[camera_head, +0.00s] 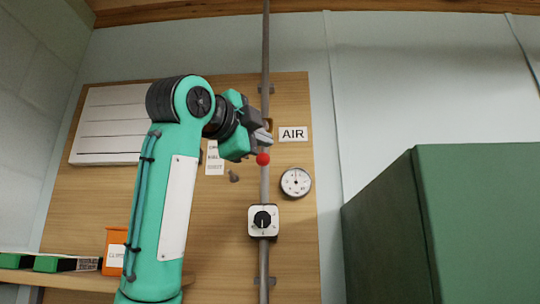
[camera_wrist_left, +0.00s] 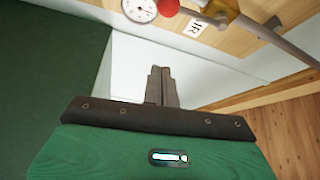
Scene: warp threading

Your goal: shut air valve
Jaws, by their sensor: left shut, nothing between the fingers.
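The air valve has a brass body on the vertical grey pipe (camera_head: 265,60) and a lever ending in a red ball (camera_head: 262,159). In the head view the ball shows just below my left gripper (camera_head: 262,137), in front of the pipe, and the gripper hides most of the lever. In the left wrist view the red ball (camera_wrist_left: 168,7) and the brass valve body (camera_wrist_left: 220,9) are at the top edge. My left gripper also shows there (camera_wrist_left: 160,86), shut and empty, with its fingertips apart from the ball. My right gripper is not in view.
An AIR sign (camera_head: 293,134), a round gauge (camera_head: 295,181) and a black knob on a white plate (camera_head: 263,221) are beside or on the pipe. A wooden board (camera_head: 100,205) backs them. A large green box (camera_head: 470,225) stands at right. A shelf (camera_head: 60,278) holds bins at lower left.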

